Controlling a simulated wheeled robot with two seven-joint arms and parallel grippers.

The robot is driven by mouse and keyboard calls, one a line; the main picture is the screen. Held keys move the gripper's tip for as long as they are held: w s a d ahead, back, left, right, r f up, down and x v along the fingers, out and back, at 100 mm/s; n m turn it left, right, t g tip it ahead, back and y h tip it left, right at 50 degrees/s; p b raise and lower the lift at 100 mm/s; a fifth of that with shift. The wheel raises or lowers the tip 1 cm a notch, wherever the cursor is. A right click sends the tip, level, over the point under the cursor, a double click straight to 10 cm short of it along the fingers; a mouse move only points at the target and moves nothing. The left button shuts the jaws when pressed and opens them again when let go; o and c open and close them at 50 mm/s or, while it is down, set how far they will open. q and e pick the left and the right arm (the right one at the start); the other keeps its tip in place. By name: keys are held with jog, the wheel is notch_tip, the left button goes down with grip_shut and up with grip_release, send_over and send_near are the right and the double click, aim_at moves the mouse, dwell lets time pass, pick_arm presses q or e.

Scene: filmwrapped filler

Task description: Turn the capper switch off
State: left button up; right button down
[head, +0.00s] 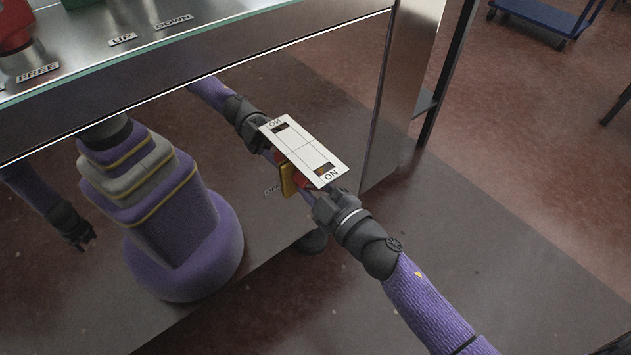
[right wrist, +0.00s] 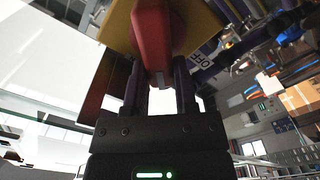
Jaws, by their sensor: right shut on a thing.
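The capper switch is a red handle (right wrist: 152,40) on a yellow plate (head: 287,180), mounted on the shiny front panel. My right gripper (head: 318,203) is shut on the red handle, with a dark finger on each side of it in the right wrist view. A white ON plate (head: 326,168) sticks out above the switch and hides part of the handle in the head view. An OFF label (right wrist: 203,61) shows beside the yellow plate. The handle's exact angle is hard to tell. My left gripper shows only as a reflection.
The mirror-like panel (head: 262,240) reflects my body and arms. Above it is a glass-edged tabletop (head: 190,45) with UP, DOWN and FREE labels and a red knob (head: 15,30). A metal post (head: 405,80) stands right of the switch. A blue cart (head: 545,15) is far off; the floor between is open.

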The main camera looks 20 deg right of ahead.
jog(key=n, duration=0.3)
jog(key=shift+a+f+n, duration=0.15)
jog(key=shift+f+n, duration=0.2)
jog(key=shift+n, duration=0.05)
pick_arm(q)
jog(key=shift+s+f+b, duration=0.4)
jog(key=shift+s+b, duration=0.15)
jog(key=shift+s, duration=0.05)
pick_arm(e)
jog(key=n, duration=0.4)
jog(key=shift+s+a+f+n, duration=0.1)
jog(key=shift+f+n, duration=0.25)
jog(key=shift+n, duration=0.05)
pick_arm(q)
jog(key=shift+w+f, duration=0.1)
jog(key=shift+w, duration=0.35)
pick_arm(e)
jog(key=c, duration=0.6)
grip_release()
jog(key=shift+o, duration=1)
pick_arm(q)
jog(key=shift+s, duration=0.45)
